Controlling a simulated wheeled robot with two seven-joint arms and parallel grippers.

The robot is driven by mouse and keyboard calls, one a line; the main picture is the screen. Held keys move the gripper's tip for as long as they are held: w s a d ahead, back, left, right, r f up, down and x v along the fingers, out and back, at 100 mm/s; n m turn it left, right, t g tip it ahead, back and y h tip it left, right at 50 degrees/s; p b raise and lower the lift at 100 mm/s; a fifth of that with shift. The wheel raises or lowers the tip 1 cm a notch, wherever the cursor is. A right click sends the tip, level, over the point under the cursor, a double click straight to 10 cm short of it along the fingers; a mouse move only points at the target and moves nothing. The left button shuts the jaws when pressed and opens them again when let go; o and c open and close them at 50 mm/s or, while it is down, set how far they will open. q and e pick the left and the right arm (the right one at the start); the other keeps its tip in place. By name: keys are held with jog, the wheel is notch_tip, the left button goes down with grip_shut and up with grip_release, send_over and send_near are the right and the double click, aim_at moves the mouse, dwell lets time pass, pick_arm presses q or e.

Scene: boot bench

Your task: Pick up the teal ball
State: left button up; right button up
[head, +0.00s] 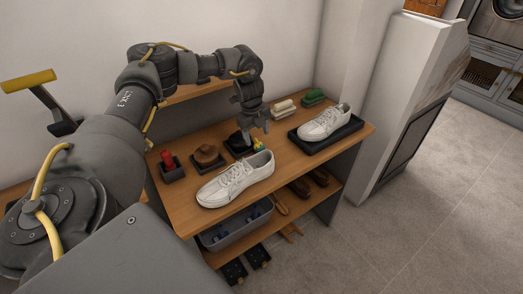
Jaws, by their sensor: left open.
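I cannot make out a teal ball in the head view. My left gripper (256,128) points down over the back middle of the bench top and is open. Just below its fingers is a small yellow and greenish thing (258,144), partly hidden behind a white shoe and too small to name. A dark tray (230,147) lies beside and partly behind the gripper. My right gripper is not in view.
On the wooden bench (185,212) stand a white shoe (236,180), another white shoe (325,122) on a black tray (328,137), a red item (168,160), a brown brush (206,154) and a green brush (313,96). A grey bin (236,228) sits on the lower shelf.

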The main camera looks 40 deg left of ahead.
aim_at(258, 142)
pick_arm(q)
jog(key=shift+f, duration=0.15)
jog(key=f, duration=0.1)
jog(key=f+p, duration=0.1)
jog(key=f, duration=0.1)
jog(key=f+p, duration=0.1)
jog(key=shift+w+a+f, duration=0.1)
jog(key=shift+w+f, duration=0.15)
jog(key=shift+w, duration=0.1)
jog(key=shift+f, duration=0.2)
jog(key=c, duration=1)
jog(key=shift+r, duration=0.1)
